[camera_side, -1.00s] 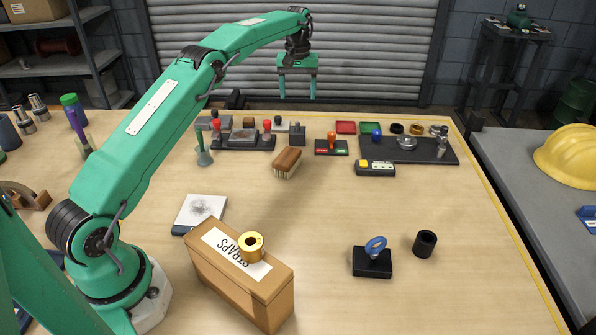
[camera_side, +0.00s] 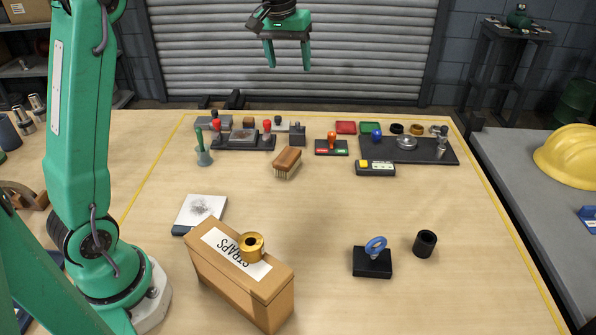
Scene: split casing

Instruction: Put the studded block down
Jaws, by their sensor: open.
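My gripper (camera_side: 288,67) is open and empty. It hangs high above the far edge of the table, in front of the roller shutter, with its two fingers pointing down and well apart. I cannot tell for sure which item is the studded block. A small dark grey block (camera_side: 297,135) stands at the back of the table, right of a dark fixture (camera_side: 244,142) with red-knobbed posts and a grey plate. A black block (camera_side: 372,263) with a blue ring on top sits at the front right. My gripper touches none of these.
A cardboard box (camera_side: 217,266) marked STRAPS stands at the front with a brass bushing (camera_side: 251,246) on it. A brush (camera_side: 287,161), a black sleeve (camera_side: 425,243) and a dark tray (camera_side: 430,150) with small parts are on the table. The table's middle is clear.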

